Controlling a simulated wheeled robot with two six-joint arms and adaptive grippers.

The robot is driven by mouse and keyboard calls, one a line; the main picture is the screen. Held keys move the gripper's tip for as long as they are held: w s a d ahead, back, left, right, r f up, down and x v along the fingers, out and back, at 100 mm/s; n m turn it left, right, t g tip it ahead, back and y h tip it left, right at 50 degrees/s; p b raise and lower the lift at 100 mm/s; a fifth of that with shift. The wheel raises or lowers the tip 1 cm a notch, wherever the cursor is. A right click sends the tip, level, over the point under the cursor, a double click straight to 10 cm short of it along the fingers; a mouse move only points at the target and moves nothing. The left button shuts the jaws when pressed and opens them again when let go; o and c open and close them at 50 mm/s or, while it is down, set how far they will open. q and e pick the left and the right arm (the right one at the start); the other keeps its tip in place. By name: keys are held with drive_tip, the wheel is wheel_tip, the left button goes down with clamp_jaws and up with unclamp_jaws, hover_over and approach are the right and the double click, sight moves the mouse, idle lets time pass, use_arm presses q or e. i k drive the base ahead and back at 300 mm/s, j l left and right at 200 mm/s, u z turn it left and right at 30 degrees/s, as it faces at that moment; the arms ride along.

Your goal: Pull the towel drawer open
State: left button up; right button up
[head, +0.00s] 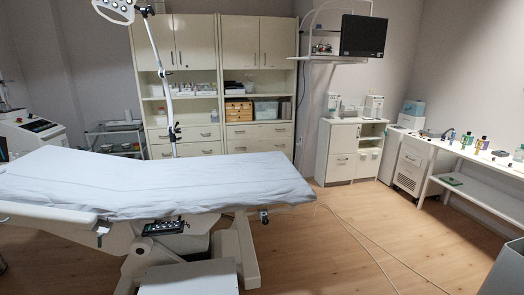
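Neither of my grippers shows in the head view. I see no label that tells which drawer is the towel drawer. The left tall cabinet (136,72) has drawers at its base, among them an upper drawer (195,134). The right tall cabinet has an upper drawer (245,131) and a lower drawer (245,145). The low white cabinet (334,134) at the back right has a drawer (341,160) with a small handle. All these drawers look shut. The couch hides the lower part of the tall cabinets.
The motorised couch (150,182) with a pale sheet stands across the left and middle, in front of the tall cabinets. Wood floor (340,240) is open to its right, crossed by a thin cable (362,243). A white side table (490,160) with bottles lines the right wall.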

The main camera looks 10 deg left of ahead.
sight(258, 144)
drive_tip(key=i+l+z, duration=0.35)
drive_tip(key=i, duration=0.7)
drive_tip(key=i+z, duration=0.4)
drive_tip(key=i, duration=0.7)
drive_tip(key=i+j+u, duration=0.15)
drive_tip(key=i, duration=0.4)
drive_tip(key=i+u, duration=0.2)
drive_tip(key=i, duration=0.3)
drive_tip(key=i+l+u, duration=0.15)
drive_tip(key=i, duration=0.4)
drive_tip(key=i+u, duration=0.2)
drive_tip(key=i, duration=0.3)
drive_tip(key=i+l+u, duration=0.15)
drive_tip(key=i+l, duration=0.15)
drive_tip(key=i, duration=0.2)
drive_tip(key=i+l+u, duration=0.15)
drive_tip(key=i, duration=0.35)
drive_tip(key=i+l+u, duration=0.2)
drive_tip(key=i+l, duration=0.2)
drive_tip(key=i+u, duration=0.25)
drive_tip(key=i, duration=0.2)
drive_tip(key=i+u, duration=0.25)
drive_tip(key=i, duration=0.25)
drive_tip(key=i+u, duration=0.3)
drive_tip(key=i, duration=0.15)
drive_tip(key=i+l+u, duration=0.25)
drive_tip(key=i, duration=0.2)
drive_tip(key=i+l+u, duration=0.25)
drive_tip(key=i+l, duration=0.1)
drive_tip(key=i, duration=0.05)
